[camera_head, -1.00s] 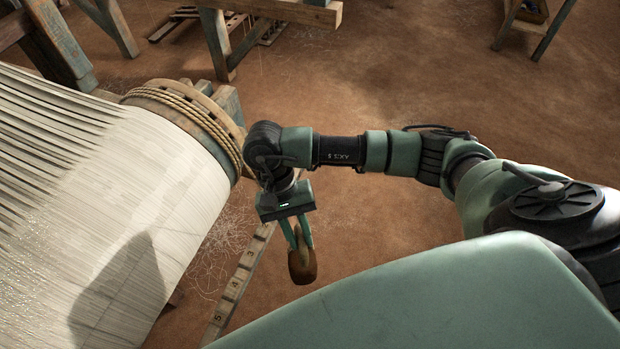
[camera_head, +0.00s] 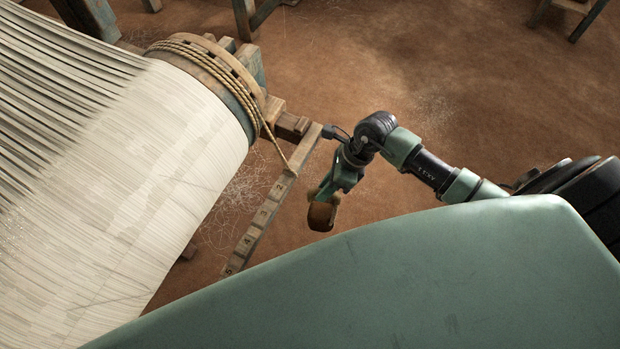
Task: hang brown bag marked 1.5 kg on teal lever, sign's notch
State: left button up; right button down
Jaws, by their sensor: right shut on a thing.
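My right gripper (camera_head: 326,196) is shut on a small brown bag (camera_head: 321,217) and holds it up, just right of a numbered lever. No mark on the bag can be read. The lever (camera_head: 250,238) is a long bar that looks like bare wood rather than teal here. It slants from beside the drum's end down to the lower left, with several numbers along it, 4 and 5 near the low end. The bag appears apart from the lever. No sign is in view. My left gripper is not in view.
A large drum wound with pale threads (camera_head: 150,160) fills the left side. A rope (camera_head: 215,62) circles its wooden end and runs down to the lever's upper end. My teal body covers the bottom. Bare brown floor (camera_head: 400,60) lies beyond my arm.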

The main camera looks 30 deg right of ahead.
jog(key=shift+w+a+f+m+t+b, duration=0.3)
jog(key=shift+w+a+m+b, duration=0.5)
jog(key=shift+w, duration=1.3)
jog(key=shift+w+a+f+m+t+b, duration=0.25)
jog(key=shift+w+a+f+b, duration=0.2)
jog(key=shift+w+a+b, duration=1.2)
jog(key=shift+w+a+f+m+t+b, duration=0.3)
jog(key=shift+w+a+m+b, duration=0.25)
jog(key=shift+w, duration=1.95)
jog(key=shift+f+h+b, duration=0.3)
jog(key=shift+f+b, duration=0.25)
jog(key=shift+f, duration=0.35)
jog(key=shift+f, duration=0.1)
jog(key=shift+s+f, duration=0.1)
jog(key=shift+f, duration=0.1)
